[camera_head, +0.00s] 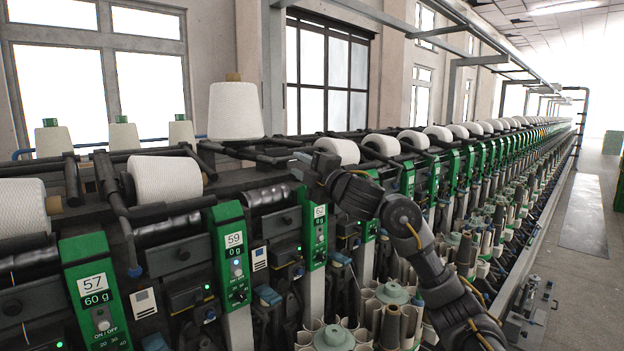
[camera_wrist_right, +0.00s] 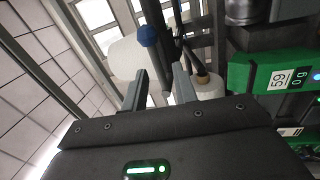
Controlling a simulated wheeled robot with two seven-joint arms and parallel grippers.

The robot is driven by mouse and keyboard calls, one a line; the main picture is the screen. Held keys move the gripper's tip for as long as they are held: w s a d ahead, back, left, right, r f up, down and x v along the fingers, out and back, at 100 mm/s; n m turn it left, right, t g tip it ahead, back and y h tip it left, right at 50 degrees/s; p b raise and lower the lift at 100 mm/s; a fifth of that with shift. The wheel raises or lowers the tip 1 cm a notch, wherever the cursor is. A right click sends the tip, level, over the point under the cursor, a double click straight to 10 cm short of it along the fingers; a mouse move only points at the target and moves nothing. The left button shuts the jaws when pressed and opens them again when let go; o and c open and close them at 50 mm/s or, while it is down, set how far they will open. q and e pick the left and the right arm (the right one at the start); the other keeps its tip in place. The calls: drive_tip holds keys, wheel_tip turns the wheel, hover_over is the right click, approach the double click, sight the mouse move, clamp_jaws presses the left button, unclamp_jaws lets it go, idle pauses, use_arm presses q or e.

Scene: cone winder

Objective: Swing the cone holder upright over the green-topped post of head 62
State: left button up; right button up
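The third green panel (camera_head: 315,238), on a green-topped post, has a small label that looks like 62. My right gripper (camera_head: 304,166) is just above and left of it, at the end of dark holder bars (camera_head: 262,153). In the wrist view the fingers (camera_wrist_right: 160,72) are apart. A dark bar (camera_wrist_right: 160,22) with a blue ball end (camera_wrist_right: 147,36) lies beyond them; I cannot tell whether they touch it. A white cone (camera_head: 236,111) stands upright behind the bars, brown tube tip up. My left gripper is not in view.
Panels 57 (camera_head: 92,290) and 59 (camera_head: 233,255) stand to the left. White cones (camera_head: 166,179) lie on their sides along the row. Several small bobbins (camera_head: 390,325) crowd below my right arm.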

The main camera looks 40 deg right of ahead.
drive_tip(key=b+v, duration=0.1)
drive_tip(key=v, duration=0.5)
idle(1.1)
